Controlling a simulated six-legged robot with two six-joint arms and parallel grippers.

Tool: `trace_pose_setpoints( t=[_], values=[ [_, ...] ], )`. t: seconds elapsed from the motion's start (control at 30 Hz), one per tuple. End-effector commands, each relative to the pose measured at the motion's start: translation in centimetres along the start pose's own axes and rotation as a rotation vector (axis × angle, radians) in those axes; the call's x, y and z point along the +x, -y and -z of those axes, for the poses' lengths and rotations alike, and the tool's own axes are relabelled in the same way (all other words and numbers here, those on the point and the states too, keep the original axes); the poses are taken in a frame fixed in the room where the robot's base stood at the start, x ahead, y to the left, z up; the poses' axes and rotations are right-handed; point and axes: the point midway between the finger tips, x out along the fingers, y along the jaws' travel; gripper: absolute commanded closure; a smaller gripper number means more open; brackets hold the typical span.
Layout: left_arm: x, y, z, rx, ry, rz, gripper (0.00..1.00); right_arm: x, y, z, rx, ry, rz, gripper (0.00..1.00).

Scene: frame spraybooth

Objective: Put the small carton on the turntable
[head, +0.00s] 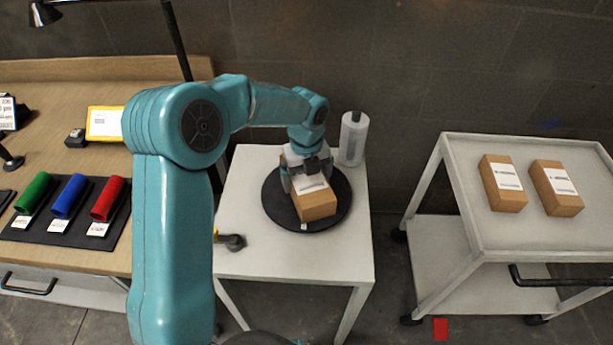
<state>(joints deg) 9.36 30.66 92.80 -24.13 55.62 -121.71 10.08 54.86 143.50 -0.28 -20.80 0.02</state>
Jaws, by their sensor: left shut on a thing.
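A small brown carton (317,207) with a white label is at the black round turntable (338,214) on the white table. My left gripper (305,184) is over the carton from above and shut on it, with its fingers at the carton's sides. The carton's far end is hidden under the gripper. The carton appears to be on or just above the turntable; I cannot tell if it touches. My right gripper is not in view.
A white roll (353,138) stands behind the turntable. A grey-and-yellow handheld tool (232,241) lies at the table's left edge. Two more cartons (502,183) (556,188) lie on a white cart (470,160) at the right. Colored rolls (69,195) lie on a bench at the left. The table's front is clear.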

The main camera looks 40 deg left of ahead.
Motion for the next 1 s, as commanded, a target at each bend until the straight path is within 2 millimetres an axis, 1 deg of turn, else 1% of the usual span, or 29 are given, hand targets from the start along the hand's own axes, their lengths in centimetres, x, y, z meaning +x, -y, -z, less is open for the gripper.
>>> trace_pose_setpoints(
  t=[0.07, 0.2, 0.23, 0.47, 0.57, 0.67, 0.9, 1.0],
  values=[
    [-0.1, 0.0, 0.0, 0.0, 0.002, 0.002, 0.55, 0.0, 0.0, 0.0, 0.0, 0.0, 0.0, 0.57],
    [0.3, 0.0, 0.0, 0.0, 0.001, 0.001, 0.55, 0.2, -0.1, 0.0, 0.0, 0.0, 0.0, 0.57],
    [0.3, 0.0, 0.0, 0.0, 0.0, 0.0, 0.0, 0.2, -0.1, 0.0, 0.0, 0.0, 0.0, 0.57],
    [0.1, 0.0, 0.0, 0.0, 0.0, 0.0, 0.0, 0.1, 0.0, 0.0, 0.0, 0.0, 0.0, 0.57],
    [-0.6, 0.1, -0.1, 0.0, 0.002, 0.002, 0.0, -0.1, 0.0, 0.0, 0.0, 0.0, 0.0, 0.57],
    [-2.4, 0.1, -0.1, 0.001, 0.004, 0.003, 0.0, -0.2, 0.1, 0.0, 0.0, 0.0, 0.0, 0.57],
    [-8.1, 0.1, -0.1, 0.0, 0.005, 0.004, 0.0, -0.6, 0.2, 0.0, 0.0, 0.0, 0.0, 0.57],
    [-10.0, 0.1, 0.0, 0.001, 0.003, 0.003, 0.0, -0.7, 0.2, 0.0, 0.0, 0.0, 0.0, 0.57]
  ],
)
